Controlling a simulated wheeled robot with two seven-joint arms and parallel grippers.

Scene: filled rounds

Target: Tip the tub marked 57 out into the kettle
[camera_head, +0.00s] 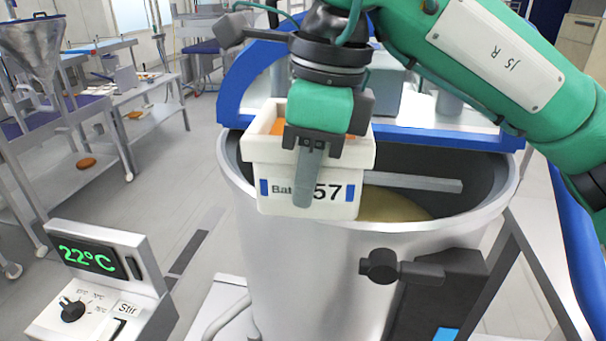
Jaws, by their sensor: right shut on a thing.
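The white tub marked 57 (275,186) is in front of and over the near left rim of the kettle, looking close to upright. Something orange shows inside its top. My right gripper (311,175) is shut on the tub's near wall, one finger down its outer face. The kettle (310,270) is a large round metal vessel with a blue-edged lid raised behind it. A yellowish content (395,205) and a grey bar show inside. The tub hides part of the kettle's opening. My left gripper is not in view.
A control box (100,275) reading 22°C, with a knob and a Stir label, stands at the lower left. A steel funnel (35,45) and benches stand at the left. A metal frame (545,240) is right of the kettle. The floor between benches and kettle is mostly clear.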

